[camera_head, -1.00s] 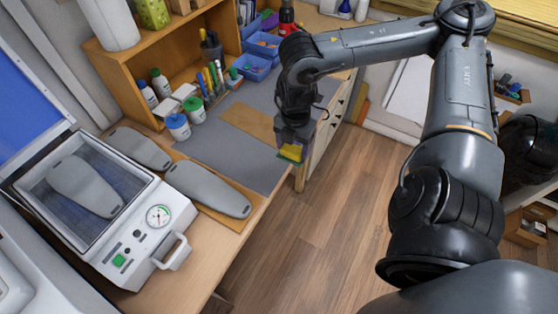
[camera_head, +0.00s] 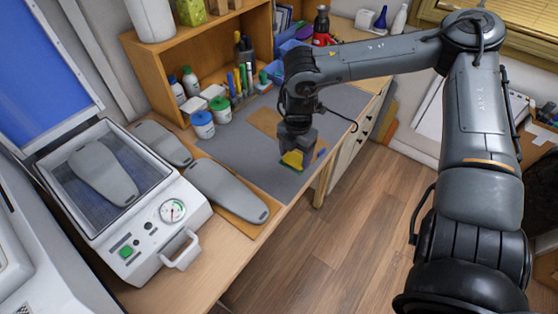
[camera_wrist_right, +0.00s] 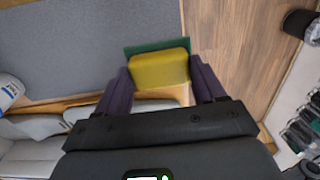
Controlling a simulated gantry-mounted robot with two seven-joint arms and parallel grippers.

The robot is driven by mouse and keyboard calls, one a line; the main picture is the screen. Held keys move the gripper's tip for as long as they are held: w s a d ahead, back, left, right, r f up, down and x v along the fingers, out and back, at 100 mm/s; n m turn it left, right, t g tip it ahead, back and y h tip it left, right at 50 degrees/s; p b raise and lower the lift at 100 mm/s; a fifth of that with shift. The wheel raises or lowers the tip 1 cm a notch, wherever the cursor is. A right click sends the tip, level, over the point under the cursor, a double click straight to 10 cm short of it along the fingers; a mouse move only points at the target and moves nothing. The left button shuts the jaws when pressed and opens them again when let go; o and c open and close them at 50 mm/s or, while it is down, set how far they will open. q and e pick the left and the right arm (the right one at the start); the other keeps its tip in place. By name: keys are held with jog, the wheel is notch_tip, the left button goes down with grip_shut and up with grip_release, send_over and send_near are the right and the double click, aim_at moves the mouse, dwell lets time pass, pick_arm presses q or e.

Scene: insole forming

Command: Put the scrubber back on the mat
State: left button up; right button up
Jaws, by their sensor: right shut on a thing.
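The scrubber (camera_head: 291,160) is a yellow block with a green layer. My right gripper (camera_head: 298,152) is shut on it. In the right wrist view the scrubber (camera_wrist_right: 158,68) sits between the two fingers (camera_wrist_right: 160,80), green side away from the gripper. In the head view it is over the grey mat (camera_head: 235,151), close to the mat's front right edge. In the wrist view it overlaps the mat's edge, with the mat (camera_wrist_right: 85,40) on the left and wood floor beyond on the right. I cannot tell whether it touches the mat. My left gripper is not in view.
A vacuum press (camera_head: 150,235) stands at the left with its blue lid open. Grey insoles (camera_head: 228,190) lie beside it. Two lidded jars (camera_head: 203,126) and pens (camera_head: 240,83) stand behind the mat by the wooden shelf (camera_head: 160,75). Floor (camera_head: 360,220) lies right of the table.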

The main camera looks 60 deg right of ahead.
jog(key=w+f, duration=0.1)
jog(key=w, duration=0.1)
jog(key=w+d+f, duration=0.1)
jog(key=w, duration=0.1)
jog(key=w+f+b, duration=0.1)
jog(key=w, duration=0.1)
jog(key=shift+d+f, duration=0.3)
jog(key=shift+f, duration=0.1)
jog(key=shift+f+b, duration=0.3)
jog(key=shift+f, duration=1.75)
jog(key=shift+w, duration=0.1)
jog(key=shift+f+b, duration=0.25)
jog(key=shift+b, duration=0.05)
jog(key=o, duration=1.1)
jog(key=shift+r, duration=0.15)
